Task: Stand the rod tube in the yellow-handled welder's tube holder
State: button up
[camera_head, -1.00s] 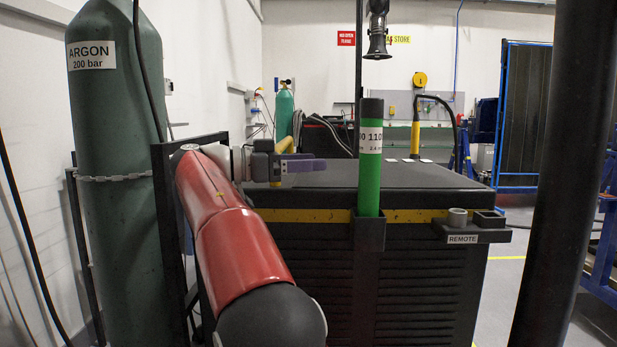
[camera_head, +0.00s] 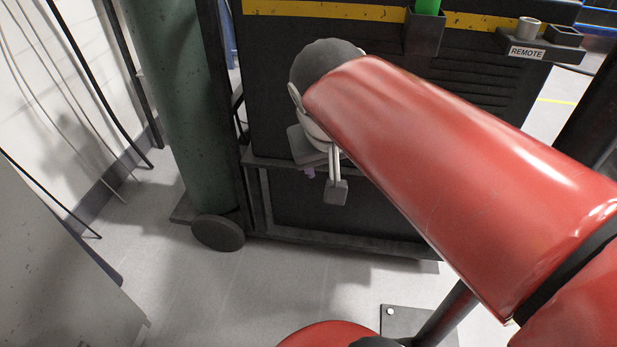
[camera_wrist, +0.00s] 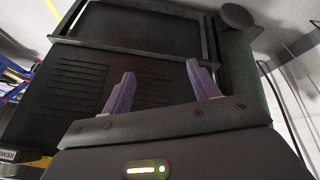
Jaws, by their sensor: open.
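The green rod tube (camera_head: 427,7) shows only its lower part at the top edge of the head view. It stands in the dark square tube holder (camera_head: 424,36) on the front of the dark welder (camera_head: 330,60). The tube's top is out of view, and so is any handle of the welder. My gripper (camera_head: 318,180) is low in front of the welder, below and left of the holder, and apart from the tube. In the wrist view my gripper (camera_wrist: 162,90) has its two purple fingers wide apart, with nothing between them.
A REMOTE bracket (camera_head: 540,42) with a grey round cup juts out right of the holder. A green cylinder (camera_head: 175,100) stands at the left beside the welder's frame and wheel (camera_head: 218,233).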

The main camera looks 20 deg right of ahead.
jog(key=s+a+f+n+t+y, duration=0.1)
jog(key=s+a+f+n+y, duration=0.1)
jog(key=s+a+f, duration=0.3)
jog(key=shift+a+f+y, duration=0.3)
jog(key=shift+f+y, duration=0.3)
jog(key=shift+f, duration=0.3)
jog(key=shift+s+a, duration=0.2)
jog(key=shift+s, duration=0.05)
jog(key=shift+w+d, duration=0.1)
jog(key=shift+w, duration=0.05)
